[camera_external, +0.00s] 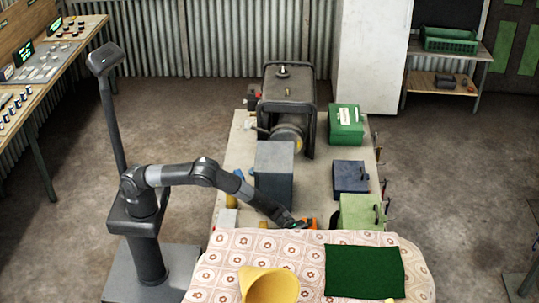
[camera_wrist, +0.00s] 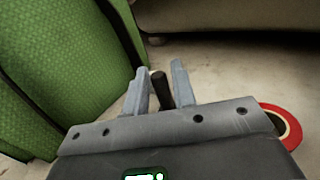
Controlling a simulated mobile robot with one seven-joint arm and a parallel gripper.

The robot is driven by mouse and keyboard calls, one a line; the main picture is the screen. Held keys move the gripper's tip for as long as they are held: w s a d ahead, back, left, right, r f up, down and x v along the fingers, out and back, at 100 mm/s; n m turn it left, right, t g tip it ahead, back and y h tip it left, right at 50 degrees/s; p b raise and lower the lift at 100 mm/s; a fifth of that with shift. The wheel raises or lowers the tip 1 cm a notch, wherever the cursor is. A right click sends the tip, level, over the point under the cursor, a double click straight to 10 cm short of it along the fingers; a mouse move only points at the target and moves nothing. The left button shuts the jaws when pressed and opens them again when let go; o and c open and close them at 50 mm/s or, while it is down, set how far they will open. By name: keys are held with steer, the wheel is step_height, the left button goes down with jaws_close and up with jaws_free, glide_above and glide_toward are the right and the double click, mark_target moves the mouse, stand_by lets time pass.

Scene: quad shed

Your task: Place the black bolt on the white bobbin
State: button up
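A slim black bolt (camera_wrist: 160,89) shows in the wrist view between the two grey fingers of my gripper (camera_wrist: 158,72). It runs roughly parallel to them, with its lower end hidden by my gripper body. The gaps beside it are narrow; I cannot tell whether the fingers press on it. In the external view my gripper (camera_external: 300,224) is low over the workbench, beside a small orange object (camera_external: 309,223); the bolt is not discernible there. I cannot make out a white bobbin in either view.
A bright green textured surface (camera_wrist: 68,62) rises close on the left in the wrist view; a red-rimmed ring (camera_wrist: 284,127) lies at lower right. On the bench (camera_external: 237,161) stand a grey block (camera_external: 274,172), a blue box (camera_external: 350,177) and green boxes (camera_external: 345,126). A patterned cloth (camera_external: 236,262) lies in front.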

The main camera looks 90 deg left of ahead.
steer(key=shift+o, duration=1.1)
steer(key=shift+r, duration=0.15)
steer(key=shift+s+a+r, duration=0.25)
steer(key=shift+s+a, duration=0.2)
steer(key=shift+a, duration=0.2)
steer(key=shift+s+a+r, duration=0.2)
steer(key=shift+s+a, duration=0.25)
steer(key=shift+a, duration=0.15)
step_height(320, 180, up, 6)
